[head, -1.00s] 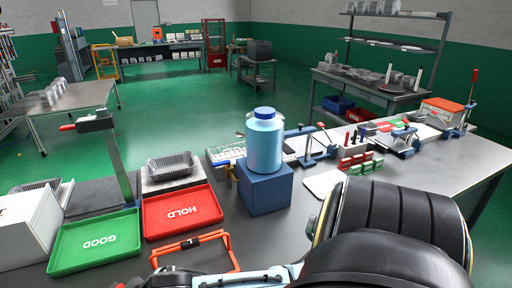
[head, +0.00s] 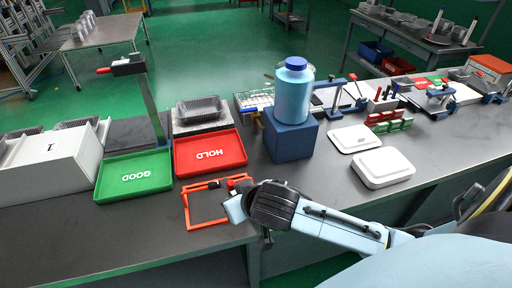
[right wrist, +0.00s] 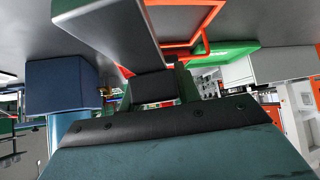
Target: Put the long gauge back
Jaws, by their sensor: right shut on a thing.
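My right gripper (head: 236,194) is at the right side of an orange-red open frame (head: 187,210) lying on the bench in front of the red HOLD tray. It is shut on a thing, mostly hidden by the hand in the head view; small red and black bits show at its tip. In the right wrist view a dark block (right wrist: 152,88) sits at the jaws and a long grey bar (right wrist: 108,28) reaches upward from there; I cannot tell for certain that this is the long gauge. The frame also shows there (right wrist: 190,48). My left gripper is not in view.
The red HOLD tray (head: 238,158) and green GOOD tray (head: 110,190) lie behind and left. A blue block (head: 290,140) carries a blue bottle (head: 293,95). A white lidded box (head: 383,168) stands right.

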